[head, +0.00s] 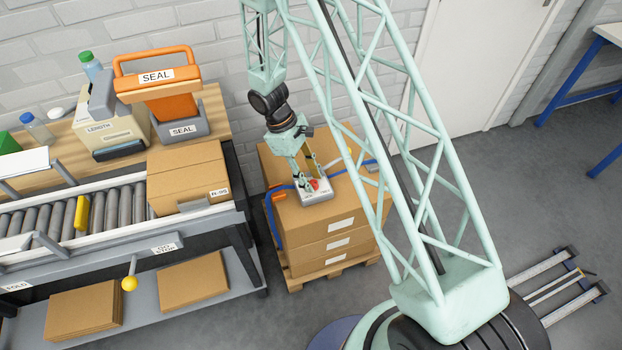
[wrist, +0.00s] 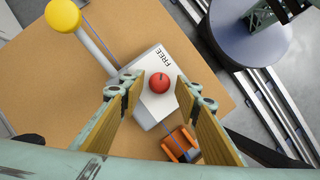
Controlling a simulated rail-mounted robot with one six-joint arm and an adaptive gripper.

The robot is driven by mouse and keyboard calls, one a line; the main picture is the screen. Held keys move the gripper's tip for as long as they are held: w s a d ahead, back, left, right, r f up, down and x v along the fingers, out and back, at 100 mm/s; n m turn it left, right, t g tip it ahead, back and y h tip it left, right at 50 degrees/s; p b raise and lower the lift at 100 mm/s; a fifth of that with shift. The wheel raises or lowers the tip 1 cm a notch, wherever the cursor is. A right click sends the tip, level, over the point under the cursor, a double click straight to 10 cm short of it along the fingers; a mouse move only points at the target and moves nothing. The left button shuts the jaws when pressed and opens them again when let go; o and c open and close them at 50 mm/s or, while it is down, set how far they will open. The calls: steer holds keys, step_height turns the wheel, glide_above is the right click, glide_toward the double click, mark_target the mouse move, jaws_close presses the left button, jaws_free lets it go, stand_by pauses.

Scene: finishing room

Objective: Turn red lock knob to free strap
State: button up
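The red lock knob (wrist: 159,83) sits on a pale lock housing (wrist: 152,58) marked FREE, on top of the boxes. In the head view the knob (head: 314,184) is partly hidden by my gripper (head: 309,172). In the wrist view my gripper (wrist: 154,92) is open, with one finger on each side of the knob and visible gaps between. A blue strap (head: 277,222) runs over the stacked cartons (head: 327,218) and down their left side. An orange buckle (wrist: 181,143) lies beside the housing.
A lever with a yellow ball end (wrist: 62,15) reaches out from the housing. The cartons stand on a wooden pallet (head: 333,270). To the left are a roller conveyor (head: 120,208), a closed box (head: 188,176) and an orange SEAL machine (head: 170,103). Grey floor is clear in front of the pallet.

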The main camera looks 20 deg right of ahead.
steer(key=shift+r, duration=0.15)
steer(key=v, duration=1.1)
steer(key=shift+a+r, duration=0.2)
steer(key=shift+r, duration=0.1)
steer(key=shift+w, duration=0.1)
steer(key=shift+r, duration=0.1)
stand_by(0.4)
steer(key=s+d+r+m+t+y, duration=0.15)
steer(key=s+r, duration=0.25)
steer(key=r, duration=0.7)
steer(key=s+d+r+m+t, duration=0.15)
steer(key=s+r, duration=0.35)
steer(key=r, duration=0.5)
steer(key=s+d+r+m, duration=0.15)
steer(key=s+r, duration=0.25)
steer(key=r, duration=0.7)
steer(key=s+r+m+t, duration=0.1)
steer(key=s+r, duration=0.3)
steer(key=s, duration=0.4)
steer(key=s+r+m+t+y, duration=0.1)
steer(key=s+r, duration=0.3)
steer(key=s, duration=0.5)
steer(key=s+r+m+t, duration=0.2)
steer(key=s+r+m, duration=0.1)
steer(key=s, duration=0.5)
steer(key=shift+s+a+r+y, duration=0.25)
steer(key=shift+r+y, duration=0.1)
steer(key=shift+r, duration=0.15)
